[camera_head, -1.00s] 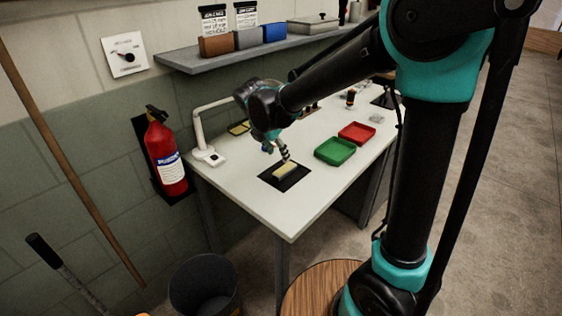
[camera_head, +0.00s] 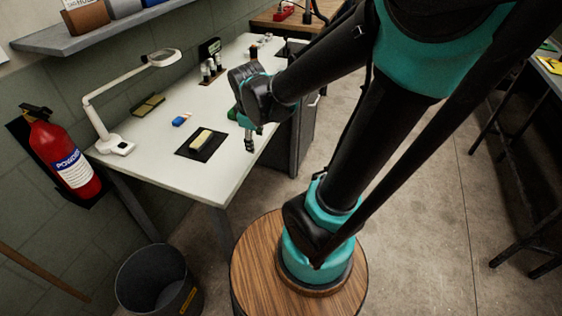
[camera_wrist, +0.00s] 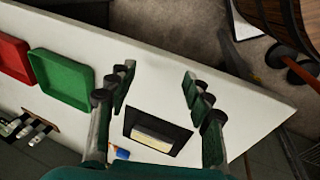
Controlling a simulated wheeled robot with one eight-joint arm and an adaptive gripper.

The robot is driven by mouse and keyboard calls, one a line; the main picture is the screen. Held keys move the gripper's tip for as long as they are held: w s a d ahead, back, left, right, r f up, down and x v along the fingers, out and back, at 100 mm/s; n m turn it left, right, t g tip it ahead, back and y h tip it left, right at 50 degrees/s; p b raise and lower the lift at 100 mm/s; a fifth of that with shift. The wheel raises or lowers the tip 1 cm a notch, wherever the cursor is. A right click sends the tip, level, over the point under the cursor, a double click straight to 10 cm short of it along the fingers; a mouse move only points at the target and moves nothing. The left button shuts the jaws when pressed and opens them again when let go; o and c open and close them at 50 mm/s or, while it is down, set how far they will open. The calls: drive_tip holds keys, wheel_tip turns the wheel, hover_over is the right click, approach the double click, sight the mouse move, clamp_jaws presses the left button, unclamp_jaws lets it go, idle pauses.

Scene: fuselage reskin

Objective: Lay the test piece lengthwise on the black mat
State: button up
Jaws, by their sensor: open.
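The test piece, a pale yellow block (camera_head: 201,139), lies flat on the black mat (camera_head: 211,149). Its long side runs along the mat's longer side. In the wrist view the block (camera_wrist: 152,138) lies toward the lower edge of the mat (camera_wrist: 160,119), with black showing around much of it. My gripper (camera_head: 249,146) is to the right of the mat in the head view, apart from the block and empty. In the wrist view my gripper's fingers (camera_wrist: 157,78) are spread wide, with bare white table between their tips.
A green tray (camera_wrist: 62,78) and a red tray (camera_wrist: 13,58) stand on the white table (camera_wrist: 100,35). A small blue and orange item (camera_head: 181,119) lies behind the mat. A lamp (camera_head: 117,146) stands at the table's left end, near the fire extinguisher (camera_head: 62,155).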

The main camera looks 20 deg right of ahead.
drive_tip(key=s+d+f+m, duration=0.5)
drive_tip(key=s+m, duration=0.3)
drive_tip(key=m, duration=0.3)
drive_tip(key=shift+d+t+y, duration=0.4)
drive_tip(key=shift+d, duration=0.35)
